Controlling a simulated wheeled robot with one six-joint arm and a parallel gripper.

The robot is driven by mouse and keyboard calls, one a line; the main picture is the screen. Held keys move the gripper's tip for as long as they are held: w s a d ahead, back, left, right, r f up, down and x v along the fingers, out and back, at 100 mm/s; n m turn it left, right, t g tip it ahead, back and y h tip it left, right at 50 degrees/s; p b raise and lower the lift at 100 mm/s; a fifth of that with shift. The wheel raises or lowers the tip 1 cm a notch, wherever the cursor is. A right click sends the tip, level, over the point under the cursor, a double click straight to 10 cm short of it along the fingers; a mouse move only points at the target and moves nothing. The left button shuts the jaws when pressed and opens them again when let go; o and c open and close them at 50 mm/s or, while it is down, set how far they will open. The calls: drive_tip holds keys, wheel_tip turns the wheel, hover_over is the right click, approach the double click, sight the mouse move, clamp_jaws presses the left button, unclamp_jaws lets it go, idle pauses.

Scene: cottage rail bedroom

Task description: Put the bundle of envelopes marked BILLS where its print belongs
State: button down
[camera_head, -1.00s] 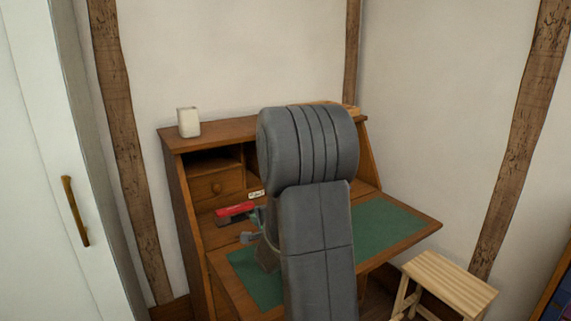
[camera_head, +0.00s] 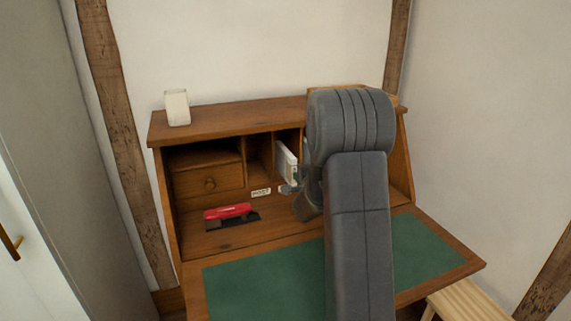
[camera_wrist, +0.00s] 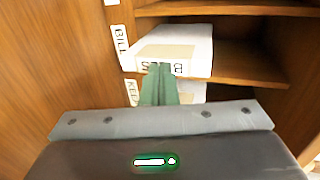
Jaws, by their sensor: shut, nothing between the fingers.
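The bundle of envelopes (camera_wrist: 175,45), white with a tan band and the print BILLS, stands in a pigeonhole of the desk, its near end sticking out. In the wrist view it is beside the label BILL (camera_wrist: 120,42), whose end is cut off or hidden. In the head view the white bundle (camera_head: 286,162) shows left of my arm. My gripper (camera_wrist: 160,72) is shut and empty, its tips just in front of the bundle's printed end; I cannot tell whether they touch. My gripper also shows partly in the head view (camera_head: 292,189).
A label KEEP (camera_wrist: 132,92) marks the neighbouring pigeonhole, where another white thing (camera_wrist: 192,92) shows partly. A red and black object (camera_head: 230,215) lies on the desk (camera_head: 170,220). A white cup (camera_head: 177,107) stands on top. A stool (camera_head: 465,302) is at lower right.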

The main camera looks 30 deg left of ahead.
sight(286, 162)
drive_tip(key=shift+w+a, duration=0.1)
idle(0.3)
drive_tip(key=shift+w+a+p, duration=0.6)
drive_tip(key=shift+w+a, duration=0.5)
drive_tip(key=shift+a, duration=0.15)
drive_tip(key=s+d, duration=0.5)
drive_tip(key=d, duration=0.1)
drive_tip(key=shift+s, duration=0.15)
idle(0.4)
drive_tip(key=w+a, duration=0.5)
drive_tip(key=a, duration=0.1)
drive_tip(key=shift+w, duration=0.15)
drive_tip(key=shift+d, duration=0.15)
